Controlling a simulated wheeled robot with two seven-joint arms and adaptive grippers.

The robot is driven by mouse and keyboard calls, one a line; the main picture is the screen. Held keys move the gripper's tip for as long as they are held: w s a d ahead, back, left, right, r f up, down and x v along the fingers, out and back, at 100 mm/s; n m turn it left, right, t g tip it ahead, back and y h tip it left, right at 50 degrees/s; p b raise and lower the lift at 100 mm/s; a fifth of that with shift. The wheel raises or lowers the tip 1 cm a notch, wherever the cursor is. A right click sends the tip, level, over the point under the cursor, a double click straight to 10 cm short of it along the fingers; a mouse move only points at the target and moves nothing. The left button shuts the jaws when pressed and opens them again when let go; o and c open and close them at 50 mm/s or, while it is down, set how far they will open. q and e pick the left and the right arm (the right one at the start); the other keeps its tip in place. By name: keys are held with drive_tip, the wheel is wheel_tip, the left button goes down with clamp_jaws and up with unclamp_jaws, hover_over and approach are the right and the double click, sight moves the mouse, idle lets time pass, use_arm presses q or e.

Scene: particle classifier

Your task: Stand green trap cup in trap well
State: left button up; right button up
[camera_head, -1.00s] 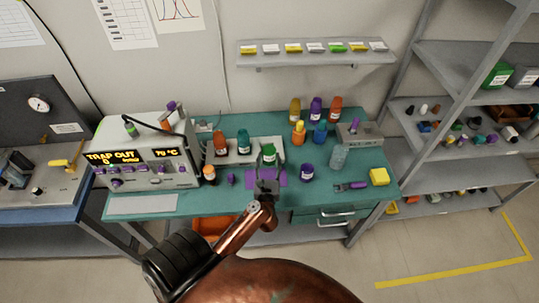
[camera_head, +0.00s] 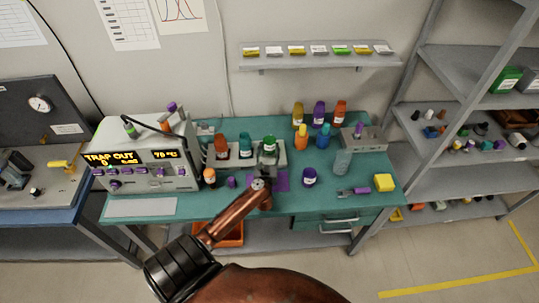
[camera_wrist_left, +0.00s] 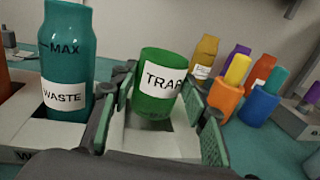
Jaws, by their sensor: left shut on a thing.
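The green trap cup (camera_head: 269,143) with a white TRAP label is between the fingers of my left gripper (camera_head: 268,152), which is shut on it. In the left wrist view the cup (camera_wrist_left: 156,108) leans slightly, with its label facing the camera. It is over the right end of the grey well block (camera_head: 233,161). The cup's base is close to the block's top; I cannot tell whether it touches or is in the trap well, which is mostly hidden. The teal WASTE bottle (camera_wrist_left: 66,65) stands in the block just left of the gripper. My right gripper is not in view.
An orange-red bottle (camera_head: 221,147) stands at the block's left end. Several bottles stand behind and to the right, with a purple cup (camera_head: 309,177) in front. The heater unit (camera_head: 145,155) is at left.

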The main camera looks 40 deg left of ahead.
sight(269, 154)
use_arm(q)
drive_tip(key=shift+w+a+f, duration=0.15)
drive_tip(key=shift+f, duration=0.05)
drive_tip(key=shift+w+a+f+b, duration=0.15)
drive_tip(key=shift+f+b, duration=0.45)
drive_tip(key=shift+f, duration=1.1)
drive_tip(key=shift+f, duration=0.2)
drive_tip(key=o, duration=1.2)
drive_tip(key=shift+r, duration=0.1)
drive_tip(key=shift+r, duration=0.1)
drive_tip(key=v, duration=1.2)
